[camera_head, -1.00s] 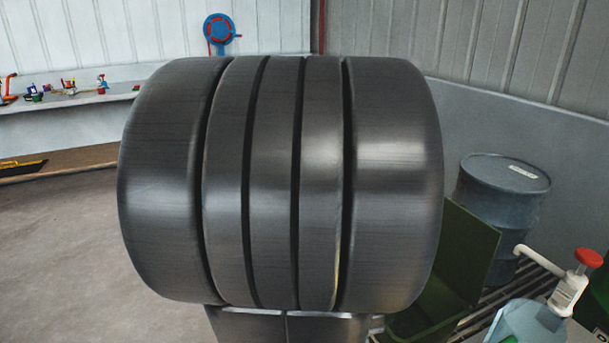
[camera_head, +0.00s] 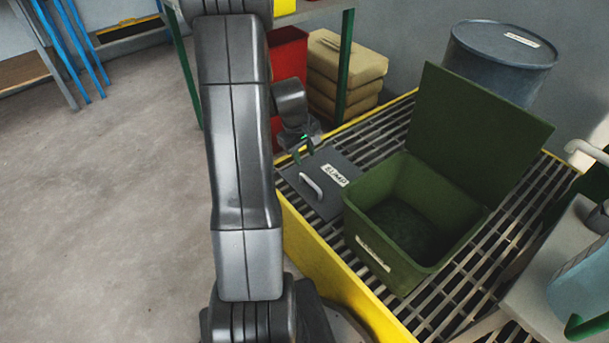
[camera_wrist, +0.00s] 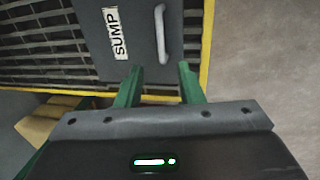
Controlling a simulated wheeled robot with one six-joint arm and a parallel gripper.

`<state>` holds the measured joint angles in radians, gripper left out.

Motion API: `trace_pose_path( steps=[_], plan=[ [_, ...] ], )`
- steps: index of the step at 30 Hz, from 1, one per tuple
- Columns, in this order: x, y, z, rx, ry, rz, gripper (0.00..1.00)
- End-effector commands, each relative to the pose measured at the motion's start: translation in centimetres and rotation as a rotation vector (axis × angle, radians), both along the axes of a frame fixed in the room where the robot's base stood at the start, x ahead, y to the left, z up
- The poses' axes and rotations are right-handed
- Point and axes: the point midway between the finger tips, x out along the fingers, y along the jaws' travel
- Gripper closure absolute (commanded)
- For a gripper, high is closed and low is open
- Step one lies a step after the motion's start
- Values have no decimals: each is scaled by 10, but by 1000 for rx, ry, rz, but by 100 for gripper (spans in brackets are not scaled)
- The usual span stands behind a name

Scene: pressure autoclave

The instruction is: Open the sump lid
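The sump lid (camera_head: 321,184) is a flat dark grey plate with a "SUMP" label and a pale bar handle (camera_head: 311,185). It lies shut on the grating of a yellow-edged platform. The lid also shows in the wrist view (camera_wrist: 136,70), with the handle (camera_wrist: 162,34) upright in the picture. My gripper (camera_head: 303,147) is above the far edge of the lid. In the wrist view my gripper (camera_wrist: 156,70) has its two green fingers apart with nothing between them. The handle lies ahead of the fingertips, close to the right finger in the picture.
An open green bin (camera_head: 387,257) with a raised lid stands on the grating beside the sump lid. A blue drum (camera_head: 500,60), tan sacks (camera_head: 345,70) and a red container (camera_head: 288,55) are behind. The yellow platform edge (camera_head: 340,275) runs alongside. Open floor lies left.

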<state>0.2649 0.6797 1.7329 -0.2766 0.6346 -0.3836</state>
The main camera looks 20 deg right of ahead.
Motion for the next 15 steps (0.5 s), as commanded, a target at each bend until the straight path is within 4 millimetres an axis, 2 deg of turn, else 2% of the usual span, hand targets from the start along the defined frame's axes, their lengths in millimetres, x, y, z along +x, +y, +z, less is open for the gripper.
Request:
trace_pose_path(
  steps=[15],
  plan=[
    [5,-18,-103,3,3,-1,66]
  ],
)
